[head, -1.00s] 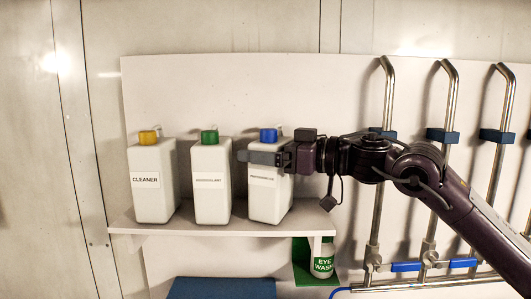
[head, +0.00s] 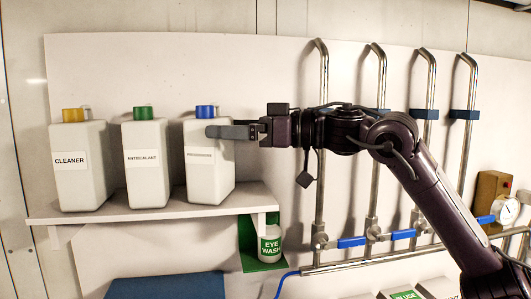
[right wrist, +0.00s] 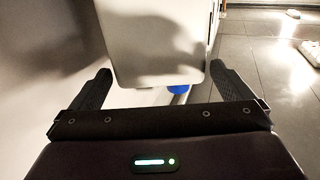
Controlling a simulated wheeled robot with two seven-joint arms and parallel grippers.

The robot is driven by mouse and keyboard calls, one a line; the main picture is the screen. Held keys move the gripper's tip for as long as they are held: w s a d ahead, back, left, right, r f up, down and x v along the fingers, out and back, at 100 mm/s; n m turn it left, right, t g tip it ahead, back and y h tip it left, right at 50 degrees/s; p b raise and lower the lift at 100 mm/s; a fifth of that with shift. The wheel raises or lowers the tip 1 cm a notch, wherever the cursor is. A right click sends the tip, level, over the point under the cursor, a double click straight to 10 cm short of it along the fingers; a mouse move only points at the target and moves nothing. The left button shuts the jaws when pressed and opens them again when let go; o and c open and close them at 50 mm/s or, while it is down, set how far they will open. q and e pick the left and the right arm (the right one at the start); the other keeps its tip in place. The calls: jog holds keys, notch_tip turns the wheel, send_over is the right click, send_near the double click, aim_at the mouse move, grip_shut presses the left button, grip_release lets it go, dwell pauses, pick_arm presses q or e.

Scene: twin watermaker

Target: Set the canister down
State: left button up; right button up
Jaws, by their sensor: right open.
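The white canister with a blue cap (head: 198,172) stands upright on the right part of the shelf (head: 150,212). It has a white label whose text is too small to read. My right gripper (head: 222,131) comes in from the right, level with the canister's upper part, and a grey finger crosses its right side. In the right wrist view the canister's pale body (right wrist: 160,50) is between the tips of the two dark open fingers (right wrist: 165,85), with gaps showing on both sides. My left gripper is out of view.
A yellow-capped CLEANER canister (head: 78,188) and a green-capped ANTISCALANT canister (head: 146,185) stand left of it. An eye wash bottle (head: 270,245) sits below the shelf's right end. Vertical metal pipes (head: 321,100) with blue valve handles run behind my right arm.

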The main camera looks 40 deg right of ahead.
pick_arm(q)
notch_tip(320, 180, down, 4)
jog(key=b, duration=0.2)
jog(key=shift+b, duration=0.4)
pick_arm(e)
jog(key=v, duration=0.6)
